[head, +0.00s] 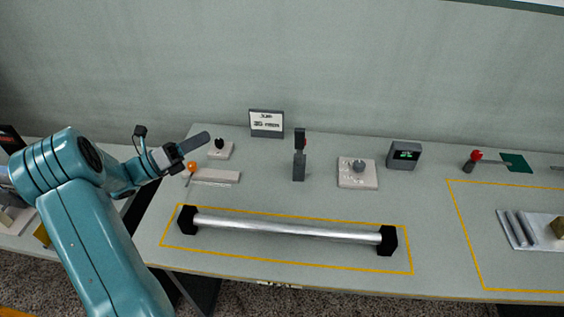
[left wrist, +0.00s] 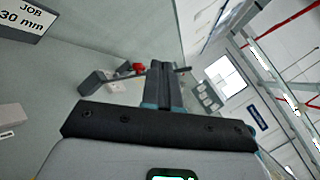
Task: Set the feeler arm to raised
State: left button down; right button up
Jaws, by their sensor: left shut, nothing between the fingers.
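A small lever with an orange ball (head: 192,167) stands at the left end of a low pale base (head: 218,176); it may be the feeler arm, but no label shows which part that is. Its thin stem runs down from the ball. My left gripper (head: 205,138) is shut and empty, above and a little behind the ball, pointing right and apart from it as far as I can tell. The shut fingers also show in the left wrist view (left wrist: 163,85). The orange ball is not visible there. My right gripper is not in view.
A metal roller (head: 290,230) lies in front inside a yellow outline.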

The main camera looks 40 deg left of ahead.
pick_arm(q)
jog(key=d+f+n+t+y+b, duration=0.25)
jog(key=d+f+n+b, duration=0.5)
jog(key=d+f, duration=0.4)
jog(key=b, duration=0.1)
send_near(300, 145)
jog(key=w+d+f, duration=0.2)
jog(key=w+d, duration=0.1)
jog(key=shift+m+g+h, duration=0.35)
jog(key=shift+h, duration=0.1)
jog(key=shift+w+a+r, duration=0.5)
jog(key=shift+w+a, duration=0.05)
jog(key=shift+w, duration=0.25)
jog(key=shift+w+a+r, duration=0.45)
jog(key=shift+w+a, duration=0.1)
jog(key=shift+w, duration=0.3)
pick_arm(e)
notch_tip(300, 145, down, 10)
